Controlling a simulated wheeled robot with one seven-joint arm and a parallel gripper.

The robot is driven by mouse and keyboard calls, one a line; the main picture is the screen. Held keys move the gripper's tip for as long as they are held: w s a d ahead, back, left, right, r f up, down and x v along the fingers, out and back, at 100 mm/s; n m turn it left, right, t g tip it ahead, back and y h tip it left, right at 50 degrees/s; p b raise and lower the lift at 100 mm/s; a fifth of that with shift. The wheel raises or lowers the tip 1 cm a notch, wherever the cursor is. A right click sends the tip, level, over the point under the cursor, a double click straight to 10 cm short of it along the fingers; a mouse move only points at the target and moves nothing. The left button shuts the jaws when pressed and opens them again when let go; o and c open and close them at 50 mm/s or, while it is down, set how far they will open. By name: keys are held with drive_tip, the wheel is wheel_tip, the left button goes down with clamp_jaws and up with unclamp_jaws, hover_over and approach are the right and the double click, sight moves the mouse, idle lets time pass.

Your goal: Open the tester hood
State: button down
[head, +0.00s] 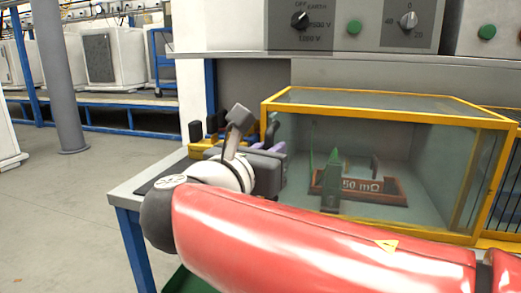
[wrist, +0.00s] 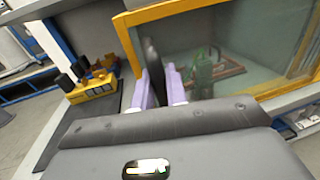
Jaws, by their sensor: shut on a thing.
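The tester hood (head: 390,115) is a clear box with a yellow frame, and it looks closed over the tester. It also shows in the wrist view (wrist: 180,13). A dark upright handle (wrist: 152,58) stands at its left side; its upper end shows in the head view (head: 272,128). My gripper (wrist: 160,82) has pale purple fingers, shut on this handle. Inside the hood is a reddish-brown fixture (head: 362,186) marked "50 mΩ" with green clips.
A yellow block with black knobs (wrist: 92,88) sits on the bench left of the hood. A grey instrument panel (head: 350,25) with dials and green buttons hangs above and behind the hood. Open floor (head: 60,200) lies to the left.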

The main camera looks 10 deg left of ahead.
drive_tip(key=d, duration=1)
drive_tip(key=s+d, duration=0.1)
drive_tip(key=d, duration=0.9)
drive_tip(key=s+d, duration=0.1)
drive_tip(key=d, duration=0.9)
drive_tip(key=shift+s+d+b, duration=0.2)
drive_tip(key=shift+d+b, duration=0.05)
drive_tip(key=shift+b, duration=0.05)
drive_tip(key=c, duration=1.5)
unclamp_jaws()
drive_tip(key=shift+c, duration=0.2)
drive_tip(key=shift+o, duration=0.2)
drive_tip(key=v, duration=0.7)
drive_tip(key=shift+s+p, duration=0.3)
drive_tip(key=shift+s, duration=0.1)
drive_tip(key=shift+a, duration=0.15)
